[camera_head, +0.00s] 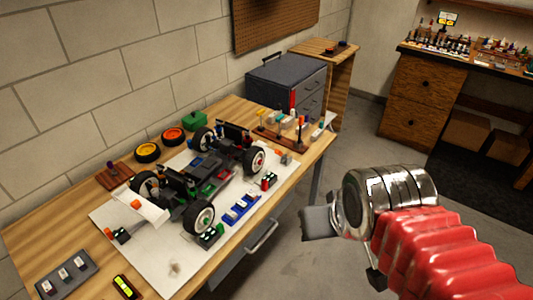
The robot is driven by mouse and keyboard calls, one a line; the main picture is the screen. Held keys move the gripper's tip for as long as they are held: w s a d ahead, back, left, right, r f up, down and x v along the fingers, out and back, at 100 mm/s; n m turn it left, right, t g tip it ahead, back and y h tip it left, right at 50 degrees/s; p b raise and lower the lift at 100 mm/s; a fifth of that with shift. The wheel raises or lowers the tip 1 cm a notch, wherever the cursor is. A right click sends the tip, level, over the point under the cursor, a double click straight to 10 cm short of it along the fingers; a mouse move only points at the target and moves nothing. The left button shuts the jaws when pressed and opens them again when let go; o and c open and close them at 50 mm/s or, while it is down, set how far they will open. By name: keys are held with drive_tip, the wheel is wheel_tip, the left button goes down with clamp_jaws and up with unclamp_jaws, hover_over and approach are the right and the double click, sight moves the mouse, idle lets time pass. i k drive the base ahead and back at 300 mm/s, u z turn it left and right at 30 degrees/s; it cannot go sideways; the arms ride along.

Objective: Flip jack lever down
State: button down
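An RC racecar (205,172) with black wheels and a white rear wing stands on a white mat (160,265) on the wooden workbench. Small blocks with coloured parts sit around it: a green and black one (211,236) by the near wheel, a dark one with red (119,235) by the wing, and a red and green one (268,181) at the right. I cannot tell which part is the jack lever; it is too small or hidden. My gripper (320,222) is right of the bench, apart from the car, mostly hidden behind my metal wrist. Its opening does not show clearly.
A blue tool rack (241,208) lies in front of the car. Orange and yellow-rimmed wheels, a green box (195,121) and a bottle rack stand behind it. A grey switch panel (66,274) is at the near left. A grey drawer cabinet (287,82) stands beyond the bench.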

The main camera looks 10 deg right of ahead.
sight(278, 152)
drive_tip(key=z, duration=0.05)
drive_tip(key=i, duration=1)
drive_tip(key=u, duration=2.6)
drive_tip(key=k, duration=0.45)
drive_tip(key=u, duration=0.05)
